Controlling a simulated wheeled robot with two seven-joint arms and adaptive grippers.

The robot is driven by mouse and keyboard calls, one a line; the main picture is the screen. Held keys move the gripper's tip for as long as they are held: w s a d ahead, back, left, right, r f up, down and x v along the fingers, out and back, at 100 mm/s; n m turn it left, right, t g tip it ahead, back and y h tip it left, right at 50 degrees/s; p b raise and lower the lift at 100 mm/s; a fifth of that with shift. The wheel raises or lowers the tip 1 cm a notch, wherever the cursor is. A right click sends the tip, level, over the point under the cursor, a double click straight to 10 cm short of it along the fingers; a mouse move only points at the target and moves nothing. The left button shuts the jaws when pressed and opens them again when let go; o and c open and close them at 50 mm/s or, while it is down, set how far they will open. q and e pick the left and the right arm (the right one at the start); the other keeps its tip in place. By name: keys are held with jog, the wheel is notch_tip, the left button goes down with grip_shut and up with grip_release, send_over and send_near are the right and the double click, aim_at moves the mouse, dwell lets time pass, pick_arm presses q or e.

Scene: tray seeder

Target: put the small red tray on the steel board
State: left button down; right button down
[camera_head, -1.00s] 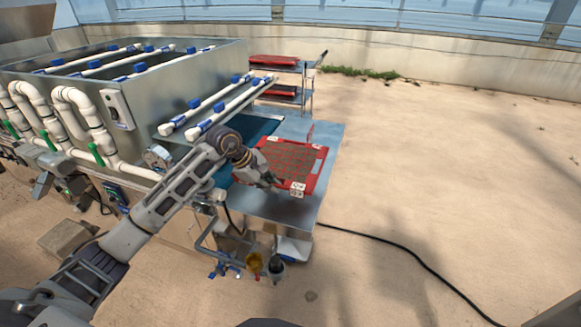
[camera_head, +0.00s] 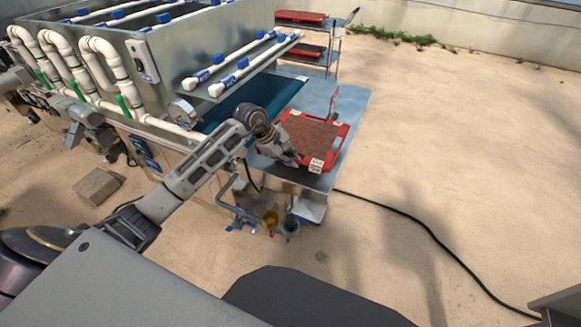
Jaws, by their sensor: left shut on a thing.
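The small red tray (camera_head: 343,140) has a red rim, brown grid-like cells and white tags with dark marks at its near corner. The fingertips are small and partly hidden against the rim. My right gripper is not in view.
A steel machine with white pipes (camera_head: 240,75) and a dark teal belt (camera_head: 262,104) adjoins the board on the left. A rack with red trays (camera_head: 306,52) stands behind. A black cable (camera_head: 420,228) crosses the floor. Open sandy floor lies to the right.

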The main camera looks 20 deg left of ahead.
pick_arm(q)
jog(key=shift+f, duration=1.75)
jog(key=c, duration=1.8)
grip_release()
jog(key=shift+f, duration=0.1)
jog(key=shift+c, duration=0.2)
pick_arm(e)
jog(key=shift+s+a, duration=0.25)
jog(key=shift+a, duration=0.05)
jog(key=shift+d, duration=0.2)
